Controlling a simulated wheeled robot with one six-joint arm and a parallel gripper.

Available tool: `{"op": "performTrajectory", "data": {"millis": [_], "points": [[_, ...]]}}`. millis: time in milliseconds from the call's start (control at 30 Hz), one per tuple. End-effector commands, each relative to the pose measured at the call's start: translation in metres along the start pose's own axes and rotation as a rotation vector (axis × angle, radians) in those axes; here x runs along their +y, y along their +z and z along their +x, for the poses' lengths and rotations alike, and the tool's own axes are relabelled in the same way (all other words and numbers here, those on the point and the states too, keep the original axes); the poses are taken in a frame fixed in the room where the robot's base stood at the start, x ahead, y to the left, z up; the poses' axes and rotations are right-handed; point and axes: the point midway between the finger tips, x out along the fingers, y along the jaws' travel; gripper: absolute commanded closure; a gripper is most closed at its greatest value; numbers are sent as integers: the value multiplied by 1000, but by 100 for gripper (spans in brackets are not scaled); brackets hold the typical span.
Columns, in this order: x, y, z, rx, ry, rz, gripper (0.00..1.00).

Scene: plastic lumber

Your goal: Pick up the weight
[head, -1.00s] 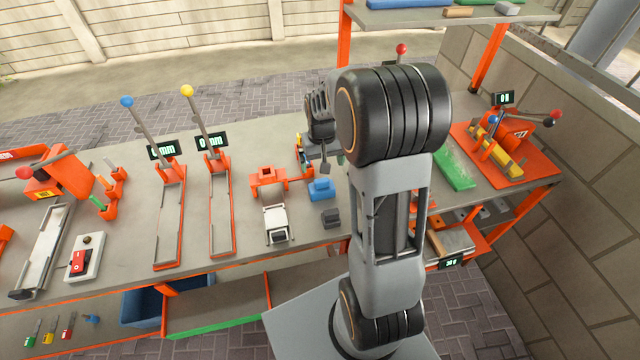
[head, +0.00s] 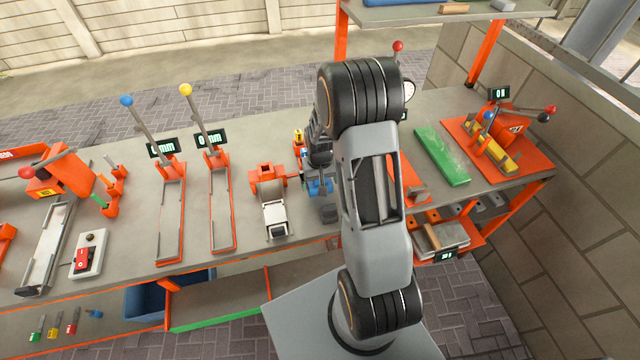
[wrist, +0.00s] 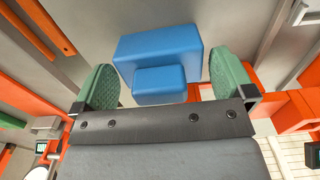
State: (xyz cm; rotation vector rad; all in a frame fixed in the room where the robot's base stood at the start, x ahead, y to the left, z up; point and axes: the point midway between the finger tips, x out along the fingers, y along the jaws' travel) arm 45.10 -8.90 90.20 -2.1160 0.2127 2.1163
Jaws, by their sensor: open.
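A blue stepped block (head: 318,187), which looks like the weight, stands on the grey bench, partly hidden behind my gripper in the head view. In the wrist view the blue block (wrist: 160,52) shows a large body with a smaller step nearer the camera. My gripper (wrist: 164,76) is open, with one green pad to the left of the block and one to the right. Gaps show on both sides, and whether the pads reach down around it is unclear.
An orange fixture (head: 267,178) with a white-and-black device (head: 275,218) stands close on the left. Lever stands with a yellow knob (head: 185,90) and a blue knob (head: 127,101) are further left. A green slab (head: 442,156) and an orange lever press (head: 505,130) lie to the right.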

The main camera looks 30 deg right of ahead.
Motion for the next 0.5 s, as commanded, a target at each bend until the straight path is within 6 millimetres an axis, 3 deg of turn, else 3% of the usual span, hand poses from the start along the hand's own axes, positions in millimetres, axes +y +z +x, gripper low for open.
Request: {"op": "performTrajectory", "data": {"millis": [200,500], "points": [[0,0,0,1,0,0,1],[0,0,0,0,0,0,30]]}}
